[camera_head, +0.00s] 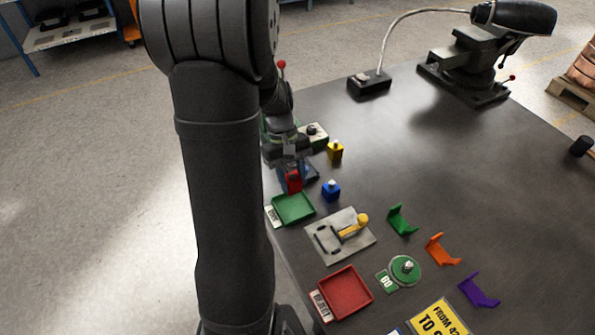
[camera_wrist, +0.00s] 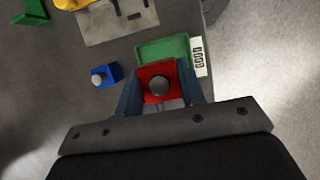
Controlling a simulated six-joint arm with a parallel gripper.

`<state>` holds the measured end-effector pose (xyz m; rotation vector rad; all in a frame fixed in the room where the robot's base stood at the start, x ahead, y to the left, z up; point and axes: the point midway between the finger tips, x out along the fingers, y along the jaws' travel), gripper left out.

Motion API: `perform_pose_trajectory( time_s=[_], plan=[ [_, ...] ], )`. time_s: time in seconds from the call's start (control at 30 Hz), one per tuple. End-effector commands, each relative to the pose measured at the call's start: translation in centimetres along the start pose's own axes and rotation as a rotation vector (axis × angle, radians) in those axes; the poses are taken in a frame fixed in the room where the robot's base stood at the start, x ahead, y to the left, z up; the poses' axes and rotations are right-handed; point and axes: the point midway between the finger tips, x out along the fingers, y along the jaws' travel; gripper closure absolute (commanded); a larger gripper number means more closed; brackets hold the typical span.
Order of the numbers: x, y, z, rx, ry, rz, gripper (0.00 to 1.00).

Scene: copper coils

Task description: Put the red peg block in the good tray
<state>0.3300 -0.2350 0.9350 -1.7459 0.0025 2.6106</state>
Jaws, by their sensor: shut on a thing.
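The red peg block (camera_wrist: 158,84) is between the two fingers of my gripper (camera_wrist: 160,100), its round peg facing the wrist camera. In the head view the red block (camera_head: 294,181) shows below my gripper (camera_head: 292,170), which is shut on it. The green tray (camera_head: 294,208), with a white label marked GOOD, lies just in front of the block in the head view. In the wrist view the block overlaps part of the green tray (camera_wrist: 183,46). I cannot tell the block's exact height above the table.
A blue peg block (camera_head: 331,190) stands close to the right of my gripper, and a yellow one (camera_head: 335,151) stands behind it. A red tray (camera_head: 346,293), a grey plate with a yellow lever (camera_head: 340,236) and green, orange and purple brackets lie nearby. The table's far middle is clear.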

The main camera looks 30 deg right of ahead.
Motion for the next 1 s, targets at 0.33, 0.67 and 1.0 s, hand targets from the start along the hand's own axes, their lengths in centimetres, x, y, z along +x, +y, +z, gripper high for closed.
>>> perform_pose_trajectory(
  time_s=[0.33, 0.67, 1.0],
  plan=[
    [2.7, 0.0, -1.1, -0.001, -0.003, -0.001, 0.92],
    [5.5, 0.0, -2.2, -0.001, -0.002, -0.001, 0.92],
    [6.6, 0.0, -2.7, -0.002, 0.0, 0.0, 0.92]
  ],
)
